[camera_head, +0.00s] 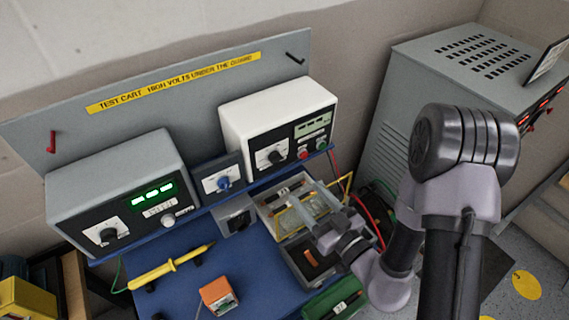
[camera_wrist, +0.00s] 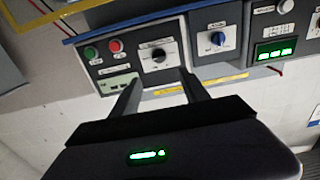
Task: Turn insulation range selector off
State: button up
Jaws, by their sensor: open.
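Three selector knobs show, and their labels are too small to read, so I cannot tell for certain which is the insulation range selector. A black knob (camera_head: 270,156) with a pale pointer is on the white box (camera_head: 262,106). It also shows in the wrist view (camera_wrist: 158,55). A blue knob (camera_head: 223,183) is on the small middle panel, and another black knob (camera_head: 107,235) is on the grey box at left. My gripper (camera_wrist: 160,76) is open and empty. Its fingers point toward the white box's black knob, apart from it, one to each side in the picture.
Red (camera_head: 303,155) and green (camera_head: 320,148) buttons sit beside the white box's knob. A yellow probe (camera_head: 170,267) and an orange box (camera_head: 218,295) lie on the blue cart top (camera_head: 262,285). Trays and a red cable are near my arm. A grey cabinet (camera_head: 400,85) stands at right.

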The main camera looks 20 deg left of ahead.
aim_at(278, 161)
jog(key=x, duration=1.2)
jog(key=shift+w, duration=0.15)
jog(key=shift+w+a, duration=0.4)
jog(key=shift+a, duration=0.05)
grip_shut()
